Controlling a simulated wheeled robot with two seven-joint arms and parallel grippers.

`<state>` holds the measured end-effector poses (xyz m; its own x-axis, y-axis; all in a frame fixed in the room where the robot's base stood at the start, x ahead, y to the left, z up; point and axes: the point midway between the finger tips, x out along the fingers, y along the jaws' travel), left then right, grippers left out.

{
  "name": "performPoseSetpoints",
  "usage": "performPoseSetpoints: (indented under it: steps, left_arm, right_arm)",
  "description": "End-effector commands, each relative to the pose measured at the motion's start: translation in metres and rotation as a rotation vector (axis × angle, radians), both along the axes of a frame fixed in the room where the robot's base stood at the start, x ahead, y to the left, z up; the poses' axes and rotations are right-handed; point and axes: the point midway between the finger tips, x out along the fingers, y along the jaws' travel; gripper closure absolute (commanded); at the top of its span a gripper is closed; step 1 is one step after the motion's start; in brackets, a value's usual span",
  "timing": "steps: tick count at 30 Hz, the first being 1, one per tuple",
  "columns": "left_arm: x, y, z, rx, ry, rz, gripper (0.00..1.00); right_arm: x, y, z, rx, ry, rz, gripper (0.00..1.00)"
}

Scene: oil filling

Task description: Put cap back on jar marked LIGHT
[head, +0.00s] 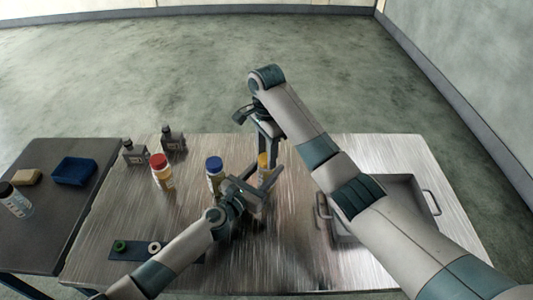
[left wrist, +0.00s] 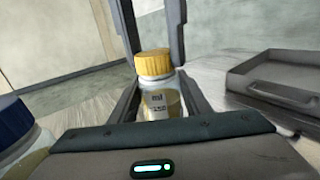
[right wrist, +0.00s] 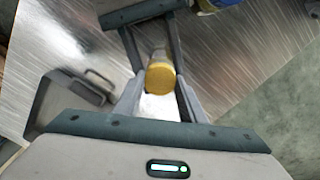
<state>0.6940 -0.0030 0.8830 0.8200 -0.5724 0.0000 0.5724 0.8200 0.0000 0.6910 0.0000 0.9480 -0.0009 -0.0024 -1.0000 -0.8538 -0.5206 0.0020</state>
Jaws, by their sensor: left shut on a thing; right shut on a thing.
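A clear jar (left wrist: 160,106) with pale yellowish contents stands upright in the left wrist view; only part of its print, "ml", is readable, and I cannot read LIGHT. A yellow cap (left wrist: 154,63) sits on its mouth; I cannot tell how tightly. The cap also shows in the right wrist view (right wrist: 160,77) and the head view (head: 263,160). My left gripper (head: 263,182) is shut on the jar's body from the near side. My right gripper (head: 271,152) reaches down from above and is shut on the yellow cap.
A blue-capped jar (head: 214,172) stands close left of the left gripper. Left of it are a red-capped jar (head: 162,174) and two dark bottles (head: 173,139). A grey tray (head: 408,190) lies right, partly behind my right arm. A dark strip (head: 185,247) with rings lies at front left.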

Motion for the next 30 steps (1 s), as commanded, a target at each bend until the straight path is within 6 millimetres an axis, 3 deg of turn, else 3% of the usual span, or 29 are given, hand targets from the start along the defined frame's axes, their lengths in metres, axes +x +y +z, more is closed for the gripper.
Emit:
performPoseSetpoints:
  steps: [18, 23, 24, 26, 30]
  left_arm:
    - [-0.0008, 0.0003, -0.0020, 0.002, 0.002, 0.000, 1.00]
    - [-0.0008, 0.0003, -0.0020, 0.002, 0.002, 0.000, 1.00]
    - [-0.0008, 0.0003, -0.0020, 0.002, 0.002, 0.000, 1.00]
    - [-0.0008, 0.0003, -0.0020, 0.002, 0.002, 0.000, 1.00]
    - [-0.0007, 0.0002, -0.0020, 0.002, 0.002, 0.000, 1.00]
  right_arm:
    - [0.0003, -0.0001, 0.0009, 0.001, -0.003, -0.936, 0.84]
    - [0.0002, -0.0002, 0.0009, 0.001, -0.003, -0.946, 0.84]
    - [0.0002, -0.0002, 0.0008, 0.001, -0.003, -0.946, 0.56]
    - [0.0002, -0.0002, 0.0007, 0.001, -0.003, -0.945, 0.42]
    - [-0.0001, -0.0002, 0.0001, 0.000, -0.002, -0.944, 0.41]
